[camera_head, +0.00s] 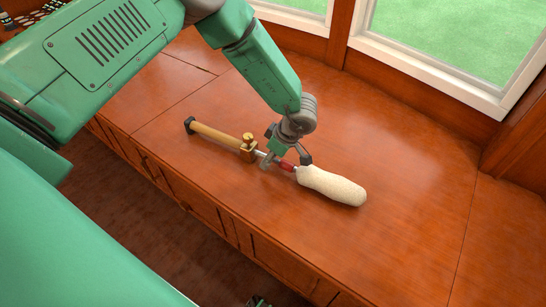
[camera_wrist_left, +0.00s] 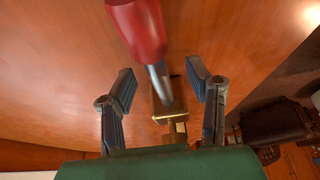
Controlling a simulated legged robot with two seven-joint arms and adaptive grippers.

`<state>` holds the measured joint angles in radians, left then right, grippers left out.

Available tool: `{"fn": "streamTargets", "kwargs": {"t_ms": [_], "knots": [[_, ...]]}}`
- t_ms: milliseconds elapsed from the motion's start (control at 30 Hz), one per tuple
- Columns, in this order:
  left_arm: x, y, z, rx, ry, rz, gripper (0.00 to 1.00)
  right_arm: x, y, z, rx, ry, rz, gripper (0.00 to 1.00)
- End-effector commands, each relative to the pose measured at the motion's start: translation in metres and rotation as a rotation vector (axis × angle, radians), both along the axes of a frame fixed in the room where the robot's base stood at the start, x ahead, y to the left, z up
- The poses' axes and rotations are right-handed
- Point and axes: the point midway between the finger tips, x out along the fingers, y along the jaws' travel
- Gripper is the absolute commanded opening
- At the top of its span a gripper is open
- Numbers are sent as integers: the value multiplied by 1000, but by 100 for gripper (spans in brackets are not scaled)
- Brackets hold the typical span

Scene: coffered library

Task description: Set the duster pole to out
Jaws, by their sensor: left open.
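The duster pole (camera_head: 214,135) lies on the wooden cabinet top. It has a wooden handle with a dark end cap, a brass collar (camera_head: 248,148) with a knob, a short length of metal rod, a red section (camera_head: 288,166) and a cream fluffy head (camera_head: 332,186). My left gripper (camera_head: 285,163) is over the rod and red section, pointing down. Whether a finger touches the rod is unclear.
The wooden cabinet top (camera_head: 410,150) is clear around the duster. Its front edge drops to panelled doors (camera_head: 200,200) at lower left. Windows with white frames (camera_head: 430,65) stand behind it.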

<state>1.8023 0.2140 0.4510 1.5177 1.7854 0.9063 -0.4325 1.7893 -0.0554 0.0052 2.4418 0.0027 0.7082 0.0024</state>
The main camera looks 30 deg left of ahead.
Motion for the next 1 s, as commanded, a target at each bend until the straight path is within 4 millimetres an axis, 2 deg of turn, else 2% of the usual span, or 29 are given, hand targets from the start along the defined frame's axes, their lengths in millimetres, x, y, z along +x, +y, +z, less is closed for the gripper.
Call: {"fn": "streamTargets", "kwargs": {"t_ms": [167, 400, 600, 800, 1000], "knots": [[1, -9, 17, 2, -2, -2, 45, -2, -1, 0, 2, -1, 1, 40], [2, -29, 63, 2, -3, -2, 45, -2, -1, 0, 3, -1, 0, 40], [3, -41, 95, 0, -1, -2, 45, -2, 0, 1, 0, -1, 1, 40], [3, -47, 109, 0, 0, -1, 45, -2, 0, 1, -1, -1, 1, 40], [2, -48, 111, 2, 2, -1, 45, -2, 0, 0, 1, -1, 1, 40]]}}
